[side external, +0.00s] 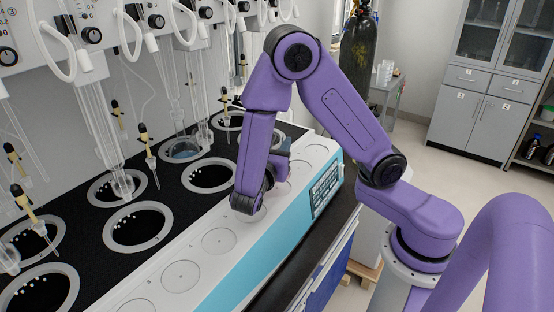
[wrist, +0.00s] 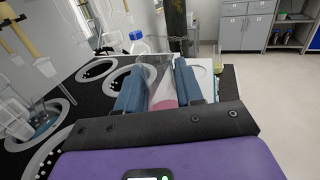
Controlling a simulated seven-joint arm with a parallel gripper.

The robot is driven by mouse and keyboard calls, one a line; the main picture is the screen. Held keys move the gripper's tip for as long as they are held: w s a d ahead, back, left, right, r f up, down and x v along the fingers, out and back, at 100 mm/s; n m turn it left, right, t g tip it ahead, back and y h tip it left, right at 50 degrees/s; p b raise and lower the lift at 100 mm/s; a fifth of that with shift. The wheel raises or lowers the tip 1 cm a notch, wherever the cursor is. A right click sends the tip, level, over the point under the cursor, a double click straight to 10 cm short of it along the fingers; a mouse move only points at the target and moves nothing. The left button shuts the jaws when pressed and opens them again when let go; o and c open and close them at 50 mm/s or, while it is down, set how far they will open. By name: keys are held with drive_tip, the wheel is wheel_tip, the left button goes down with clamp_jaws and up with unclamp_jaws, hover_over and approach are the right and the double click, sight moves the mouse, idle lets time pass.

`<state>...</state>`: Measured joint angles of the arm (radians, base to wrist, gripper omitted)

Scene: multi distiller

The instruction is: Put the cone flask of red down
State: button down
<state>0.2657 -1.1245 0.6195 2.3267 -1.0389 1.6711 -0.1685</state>
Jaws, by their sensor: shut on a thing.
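My gripper (wrist: 159,72) is shut on the cone flask of red (wrist: 163,93). In the wrist view the flask shows between the two blue-grey fingers as clear glass with pinkish-red liquid low in it. Its base is hidden by the gripper body, so I cannot tell whether it touches the surface below.
The distiller's black top (side external: 170,205) has several ringed wells, with glassware and droppers hanging above. The white ledge (side external: 150,288) has free round marks (side external: 219,240). In the wrist view a blue-capped vessel (wrist: 137,40) stands beyond the left finger, and a yellowish vessel (wrist: 218,62) stands right.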

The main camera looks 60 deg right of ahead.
drive_tip(key=shift+f, duration=1.95)
drive_tip(key=shift+f, duration=0.1)
drive_tip(key=c, duration=0.7)
unclamp_jaws()
drive_tip(key=v, duration=1.7)
drive_tip(key=shift+s+a, duration=0.15)
drive_tip(key=shift+s+d+g+y, duration=0.1)
drive_tip(key=shift+d+g+y, duration=0.2)
drive_tip(key=shift+d, duration=0.05)
drive_tip(key=s+d+r+m+g+y, duration=0.1)
drive_tip(key=s+d+m+y, duration=0.2)
drive_tip(key=s+y, duration=0.1)
drive_tip(key=s+d+m+g+y, duration=0.2)
drive_tip(key=s+y, duration=0.3)
drive_tip(key=y, duration=0.1)
drive_tip(key=s+d+r+m+g+y, duration=0.1)
drive_tip(key=s+d+m+g+y, duration=0.1)
drive_tip(key=y, duration=0.4)
drive_tip(key=shift+s+d+r+m, duration=0.15)
drive_tip(key=shift+s+d+m, duration=0.25)
drive_tip(key=shift+s, duration=0.3)
drive_tip(key=shift+s+d+r+m, duration=0.15)
drive_tip(key=shift+s+d+m, duration=0.25)
drive_tip(key=shift+s, duration=0.25)
drive_tip(key=shift+s+r+y, duration=0.25)
drive_tip(key=shift+s+y, duration=0.2)
drive_tip(key=shift+y, duration=0.05)
drive_tip(key=shift+c, duration=0.4)
